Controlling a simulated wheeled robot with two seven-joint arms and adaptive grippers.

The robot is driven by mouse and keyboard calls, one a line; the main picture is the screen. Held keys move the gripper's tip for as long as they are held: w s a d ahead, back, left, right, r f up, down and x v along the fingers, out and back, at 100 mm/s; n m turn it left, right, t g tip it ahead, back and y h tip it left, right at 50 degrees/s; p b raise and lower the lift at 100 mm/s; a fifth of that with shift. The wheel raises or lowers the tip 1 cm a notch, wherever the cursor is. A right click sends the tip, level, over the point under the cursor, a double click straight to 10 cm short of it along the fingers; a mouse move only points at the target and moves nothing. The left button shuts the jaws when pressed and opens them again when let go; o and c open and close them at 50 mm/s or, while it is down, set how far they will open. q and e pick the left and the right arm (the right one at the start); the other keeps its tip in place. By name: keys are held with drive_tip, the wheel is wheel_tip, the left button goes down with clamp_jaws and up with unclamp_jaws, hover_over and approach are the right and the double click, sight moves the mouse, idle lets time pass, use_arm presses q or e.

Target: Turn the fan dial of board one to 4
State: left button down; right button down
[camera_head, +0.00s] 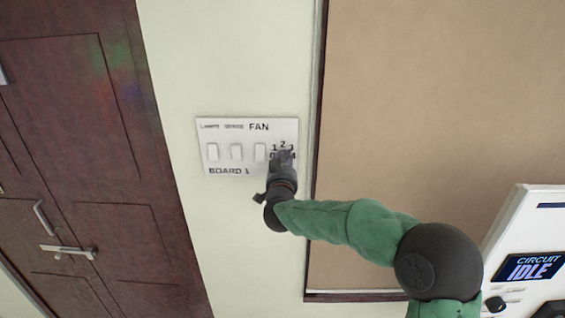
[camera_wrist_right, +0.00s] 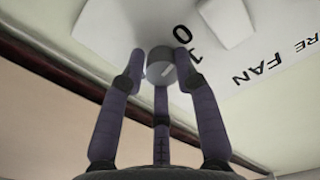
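Board one is a white panel (camera_head: 247,165) on the pale wall in the head view, marked "BOARD 1" and "FAN", with three white rocker switches and the dial's numbers at its right. My right gripper (camera_head: 283,160) is at the dial and hides it there. In the right wrist view the grey round fan dial (camera_wrist_right: 160,64) sits between the fingertips of my right gripper (camera_wrist_right: 159,60), which look closed against its sides. A pale pointer line shows on its face. The digits 0 and 1 are visible beside it; the rest are hidden. My left gripper is out of view.
A dark wooden door (camera_head: 90,170) with metal handles is at the left. A brown framed board (camera_head: 440,90) is close to the right of the panel. A white unit with a screen (camera_head: 532,268) reading "CIRCUIT IDLE" stands at the lower right.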

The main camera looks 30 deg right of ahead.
drive_tip(key=shift+a+f+m+b, duration=0.15)
drive_tip(key=shift+f+m+b, duration=0.2)
drive_tip(key=shift+b, duration=0.15)
